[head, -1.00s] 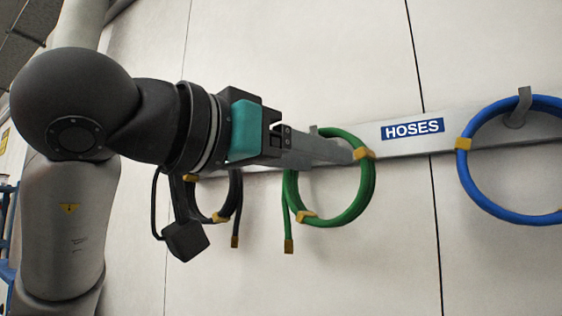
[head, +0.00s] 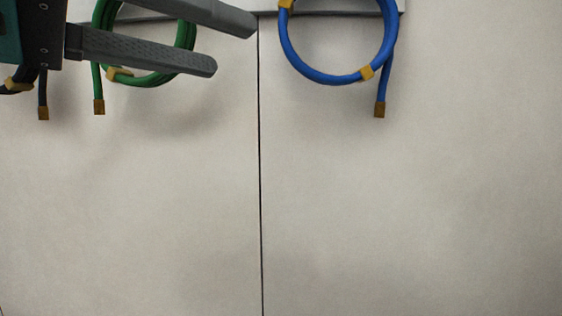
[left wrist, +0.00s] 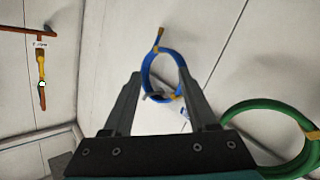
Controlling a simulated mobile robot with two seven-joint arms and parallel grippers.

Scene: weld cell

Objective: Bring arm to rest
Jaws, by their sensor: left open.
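My left gripper (head: 236,45) shows at the top left of the head view, with its two dark grey fingers apart and nothing between them. It is in front of the green hose coil (head: 184,62), which it partly covers. In the left wrist view the fingers of the left gripper (left wrist: 160,84) are spread and empty. The blue hose coil (left wrist: 146,76) shows beyond and between them, apart from the fingers. My right gripper is not in view.
The blue hose coil (head: 325,78) and a dark hose (head: 42,90) hang on the pale panelled wall (head: 400,220). The green coil (left wrist: 270,106) is close at the right in the left wrist view. The wall's lower part is bare.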

